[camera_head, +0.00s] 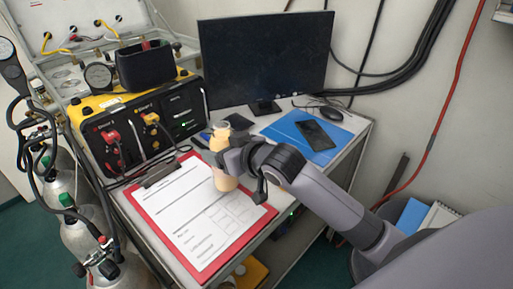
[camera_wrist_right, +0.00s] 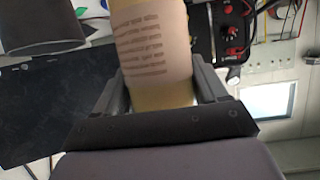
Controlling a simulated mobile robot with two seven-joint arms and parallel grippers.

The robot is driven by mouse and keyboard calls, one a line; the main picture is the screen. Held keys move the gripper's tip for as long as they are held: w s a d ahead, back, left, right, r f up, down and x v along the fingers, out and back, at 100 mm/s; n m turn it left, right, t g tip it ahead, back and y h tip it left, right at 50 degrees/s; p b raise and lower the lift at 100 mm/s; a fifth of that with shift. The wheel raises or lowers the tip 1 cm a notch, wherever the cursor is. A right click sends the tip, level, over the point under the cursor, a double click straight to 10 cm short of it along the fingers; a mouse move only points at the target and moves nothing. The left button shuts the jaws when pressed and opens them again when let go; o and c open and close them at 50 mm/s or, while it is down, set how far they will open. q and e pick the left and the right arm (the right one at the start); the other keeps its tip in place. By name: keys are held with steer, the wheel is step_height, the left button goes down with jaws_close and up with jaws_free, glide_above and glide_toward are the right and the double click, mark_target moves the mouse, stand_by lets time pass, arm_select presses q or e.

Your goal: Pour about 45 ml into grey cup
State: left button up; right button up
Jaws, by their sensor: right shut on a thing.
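A bottle with pale peach contents or colouring (camera_head: 224,181) stands roughly upright over the clipboard; I cannot tell if its base touches the paper. My right gripper (camera_head: 229,159) is shut around its middle from the right. In the right wrist view, the bottle (camera_wrist_right: 152,45) carries lines of small print and sits between the fingers (camera_wrist_right: 162,92). A dark, open-topped container (camera_head: 145,66) stands on the yellow-black panel, left of the monitor. A dark grey cup-like vessel (camera_wrist_right: 38,28) shows in the right wrist view. I cannot tell whether either is the grey cup. My left gripper is out of view.
A red clipboard (camera_head: 268,210) with a form lies at the table's front. The yellow-black air panel (camera_head: 92,140), gauges and hoses fill the left side. A monitor (camera_head: 262,60) stands behind. A blue folder (camera_head: 283,130) with a phone (camera_head: 315,134) lies at the right.

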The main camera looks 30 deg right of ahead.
steer(key=shift+r, duration=0.15)
steer(key=m+y, duration=0.1)
steer(key=m, duration=0.1)
steer(key=f+m+y, duration=0.1)
steer(key=m+y, duration=0.1)
steer(key=d+f+m+y, duration=0.1)
steer(key=m, duration=0.1)
steer(key=shift+w+m+b, duration=0.15)
steer(key=shift+m+b, duration=0.15)
steer(key=shift+m, duration=0.1)
steer(key=shift+a+f+m+y+b, duration=0.1)
steer(key=shift+f+m+y+b, duration=0.15)
steer(key=shift+y+b, duration=0.25)
steer(key=shift+a+f+m+y+b, duration=0.2)
steer(key=shift+f+m+y+b, duration=0.35)
steer(key=shift+b, duration=0.75)
steer(key=shift+m, duration=0.3)
